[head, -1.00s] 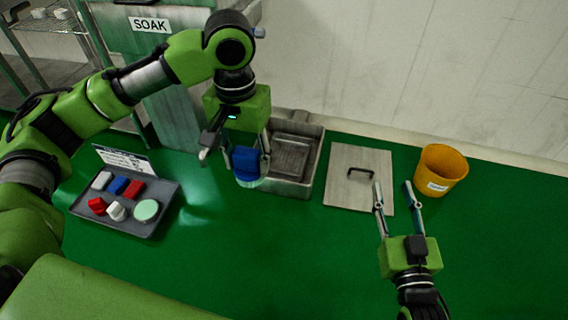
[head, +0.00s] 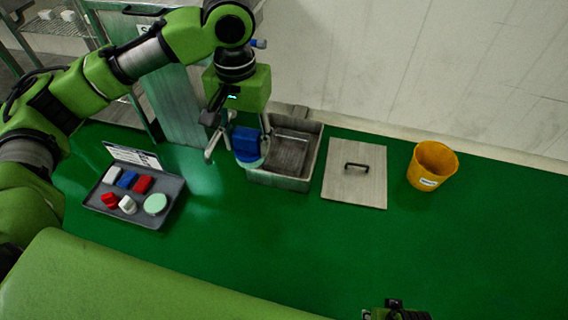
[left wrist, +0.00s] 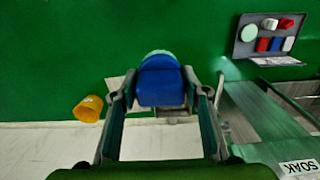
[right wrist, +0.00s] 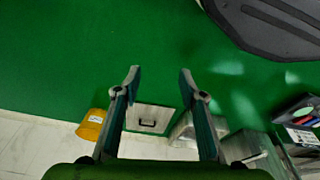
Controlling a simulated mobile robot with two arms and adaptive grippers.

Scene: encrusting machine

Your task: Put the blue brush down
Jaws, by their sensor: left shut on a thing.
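The blue brush (head: 246,141) is held by my left gripper (head: 238,150), which hangs over the green floor at the left edge of the open metal basin. In the left wrist view the brush (left wrist: 161,82) sits between the two fingers, with pale green bristles at its far end. My right gripper (right wrist: 160,78) is open and empty in the right wrist view. In the head view only a bit of it shows at the bottom edge.
The metal basin (head: 315,160) stands open, with a flat lid (head: 372,190) with a handle to its right. A yellow bucket (head: 421,178) is farther right. A grey tray (head: 176,211) with several small red, white and blue items and a pale green disc lies left. The front middle is clear.

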